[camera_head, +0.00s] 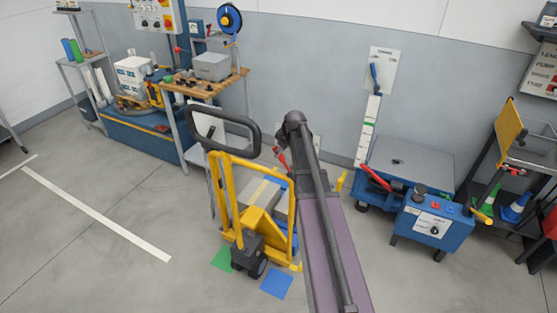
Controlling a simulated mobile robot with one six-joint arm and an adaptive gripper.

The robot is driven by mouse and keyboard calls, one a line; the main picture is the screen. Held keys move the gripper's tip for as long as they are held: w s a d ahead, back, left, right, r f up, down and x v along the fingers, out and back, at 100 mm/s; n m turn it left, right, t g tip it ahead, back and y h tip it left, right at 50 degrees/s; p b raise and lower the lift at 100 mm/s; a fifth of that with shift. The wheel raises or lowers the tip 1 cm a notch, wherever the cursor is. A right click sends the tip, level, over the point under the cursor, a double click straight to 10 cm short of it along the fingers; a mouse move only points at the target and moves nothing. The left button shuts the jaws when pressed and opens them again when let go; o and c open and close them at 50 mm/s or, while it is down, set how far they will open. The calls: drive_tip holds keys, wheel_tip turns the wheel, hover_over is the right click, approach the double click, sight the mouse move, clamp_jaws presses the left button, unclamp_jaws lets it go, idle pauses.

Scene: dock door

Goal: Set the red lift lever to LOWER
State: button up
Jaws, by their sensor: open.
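A red lever (375,178) slants along the left front of the blue lift table (405,165), with its upper end towards the left. Another red, rod-like part (283,161) shows just left of my arm, above the yellow hand truck (225,185), and is partly hidden. No LOWER marking is readable, so I cannot tell which of these the label belongs to. My arm rises through the middle of the picture and bends at the top. My gripper is not seen; the arm hides what lies behind it.
A blue control box (435,222) with a dial stands in front of the lift table. A workbench (205,83) and a shelf (75,60) stand at the left. A cart with cones (515,207) is at the right. The floor at front left is clear.

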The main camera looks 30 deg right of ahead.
drive_tip(key=shift+b+x, duration=1)
drive_tip(key=shift+x, duration=0.4)
clamp_jaws()
